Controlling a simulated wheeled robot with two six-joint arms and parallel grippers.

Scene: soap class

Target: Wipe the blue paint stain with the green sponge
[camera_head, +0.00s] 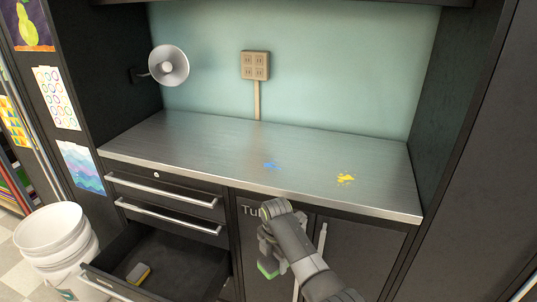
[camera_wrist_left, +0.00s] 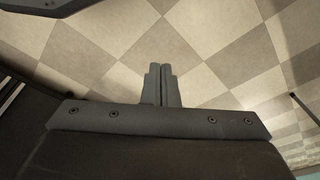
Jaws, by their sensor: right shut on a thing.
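A blue paint stain (camera_head: 271,166) lies on the metal countertop (camera_head: 200,140), near the middle of its front part. My right gripper (camera_head: 267,256) is in front of the cabinet doors, below the counter's front edge. It is shut on a green sponge (camera_head: 268,268), which is partly hidden by the gripper and arm. The sponge is apart from the stain. My left gripper (camera_wrist_left: 160,85) shows only in the left wrist view, its fingers together and empty above the tiled floor.
A yellow paint stain (camera_head: 345,178) lies right of the blue one. An open drawer (camera_head: 190,262) holds a yellow-and-grey sponge (camera_head: 138,273). White buckets (camera_head: 52,232) stand at the left. A lamp (camera_head: 168,66) and an outlet (camera_head: 255,65) are at the back.

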